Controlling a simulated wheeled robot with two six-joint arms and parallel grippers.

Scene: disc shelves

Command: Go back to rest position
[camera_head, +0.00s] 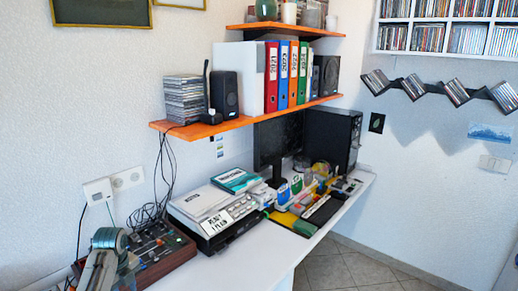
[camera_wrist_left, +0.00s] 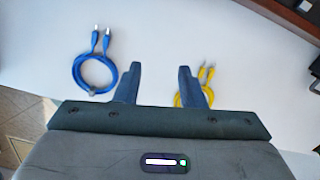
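My left gripper (camera_wrist_left: 160,72) is open, with its two fingers apart and nothing between them. It is above a white surface (camera_wrist_left: 165,30). A coiled blue cable (camera_wrist_left: 80,75) lies on that surface to the left of the fingers. A coiled yellow cable (camera_wrist_left: 204,75) lies to the right, partly hidden behind the right finger. In the head view, part of my left arm shows at the lower left, in front of a mixer (camera_head: 155,250). My right gripper is in neither view.
The white desk (camera_head: 262,262) is bare along its front. A cassette device (camera_head: 210,210), a monitor (camera_head: 278,140) and a black speaker-like box (camera_head: 332,138) stand on it. An orange shelf (camera_head: 225,122) with binders is above. Tiled floor (camera_head: 345,268) shows at the right.

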